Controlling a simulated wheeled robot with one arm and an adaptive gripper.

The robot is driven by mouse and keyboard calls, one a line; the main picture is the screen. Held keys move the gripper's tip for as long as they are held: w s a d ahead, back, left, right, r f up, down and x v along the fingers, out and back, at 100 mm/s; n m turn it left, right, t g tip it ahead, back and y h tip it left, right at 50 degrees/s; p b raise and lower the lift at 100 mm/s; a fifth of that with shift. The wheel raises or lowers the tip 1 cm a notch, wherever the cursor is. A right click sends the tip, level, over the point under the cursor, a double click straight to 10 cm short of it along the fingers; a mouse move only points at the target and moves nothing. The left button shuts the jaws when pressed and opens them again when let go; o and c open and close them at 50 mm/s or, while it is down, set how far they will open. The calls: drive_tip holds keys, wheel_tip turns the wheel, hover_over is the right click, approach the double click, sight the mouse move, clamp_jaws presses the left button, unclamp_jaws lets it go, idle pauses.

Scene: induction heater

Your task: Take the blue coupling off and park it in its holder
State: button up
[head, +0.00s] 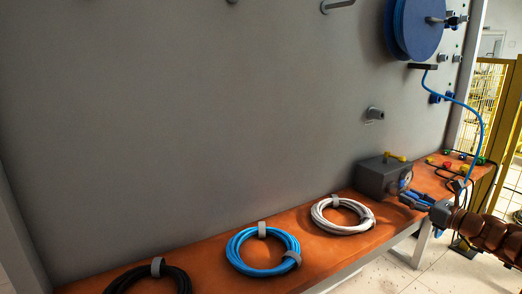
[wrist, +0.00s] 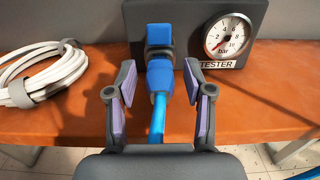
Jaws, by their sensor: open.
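The blue coupling (wrist: 161,76) sits on the front of the dark grey tester box (wrist: 205,15), beside its round gauge (wrist: 228,38). Its blue hose (wrist: 157,120) runs back toward me. My gripper (wrist: 159,82) is open, with one finger on each side of the coupling and hose. Gaps show on both sides, and the fingers do not appear to touch it. In the head view my gripper (head: 412,197) is just in front of the tester box (head: 375,180), and the coupling is mostly hidden there. I cannot tell which wall fitting is the coupling's holder.
White (head: 342,216), blue (head: 262,252) and black (head: 150,280) coils lie on the orange bench (head: 205,247). A blue hose (head: 482,125) hangs at right.

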drive_tip(key=shift+p, duration=0.5)
drive_tip(key=shift+c, duration=0.4)
clamp_jaws()
idle(0.4)
drive_tip(key=shift+p+v, duration=1.1)
drive_tip(key=shift+v, duration=1.75)
drive_tip(key=shift+s+d, duration=0.1)
